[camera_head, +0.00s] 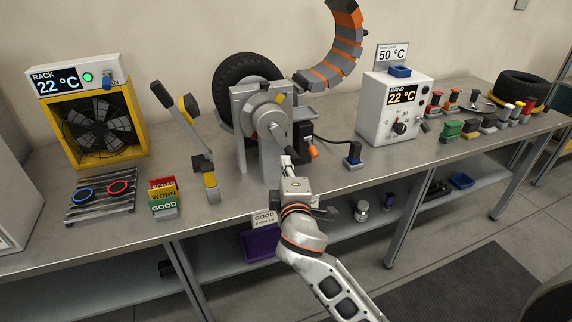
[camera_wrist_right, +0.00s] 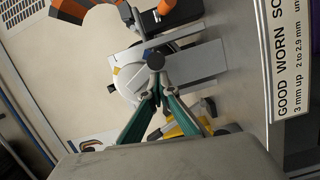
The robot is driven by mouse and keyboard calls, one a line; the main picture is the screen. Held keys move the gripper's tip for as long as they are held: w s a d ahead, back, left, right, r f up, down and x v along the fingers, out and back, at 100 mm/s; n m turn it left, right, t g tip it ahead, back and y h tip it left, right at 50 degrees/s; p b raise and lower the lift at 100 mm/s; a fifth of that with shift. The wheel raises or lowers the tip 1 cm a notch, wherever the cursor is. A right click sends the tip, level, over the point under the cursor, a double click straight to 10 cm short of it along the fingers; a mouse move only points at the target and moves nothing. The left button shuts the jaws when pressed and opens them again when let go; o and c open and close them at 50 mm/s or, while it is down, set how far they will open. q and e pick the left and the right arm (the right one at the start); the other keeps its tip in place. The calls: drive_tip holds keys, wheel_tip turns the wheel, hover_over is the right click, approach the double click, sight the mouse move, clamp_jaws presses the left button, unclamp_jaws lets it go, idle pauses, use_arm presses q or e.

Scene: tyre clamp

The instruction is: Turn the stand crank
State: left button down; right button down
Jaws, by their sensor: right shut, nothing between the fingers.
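The grey tyre stand (camera_head: 245,150) stands at the middle of the bench with a black tyre (camera_head: 236,75) behind it. The stand crank (camera_head: 276,130) has a pale round hub on the stand's front, and its arm points down and right. My right gripper (camera_head: 287,160) is at the lower end of the crank, partly covering it. In the right wrist view, the fingers (camera_wrist_right: 158,95) are closed together, with a dark round knob (camera_wrist_right: 155,61) just past their tips. Whether they touch it I cannot tell. My left gripper is not in view.
A lever clamp (camera_head: 205,165) stands left of the stand. A sign (camera_head: 265,219) hangs on the bench's front edge.

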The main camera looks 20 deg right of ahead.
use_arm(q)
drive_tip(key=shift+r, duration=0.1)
use_arm(e)
drive_tip(key=d+n+p, duration=0.2)
drive_tip(key=n, duration=0.1)
drive_tip(key=shift+r+t, duration=0.35)
drive_tip(key=shift+t, duration=0.05)
drive_tip(key=shift+d+n, duration=0.1)
drive_tip(key=shift+n, duration=0.2)
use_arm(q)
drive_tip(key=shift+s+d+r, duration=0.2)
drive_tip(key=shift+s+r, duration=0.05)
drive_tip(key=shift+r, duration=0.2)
use_arm(e)
drive_tip(key=shift+f, duration=0.15)
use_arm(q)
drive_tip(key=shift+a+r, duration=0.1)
use_arm(e)
drive_tip(key=shift+w+f, duration=0.1)
drive_tip(key=shift+f, duration=0.05)
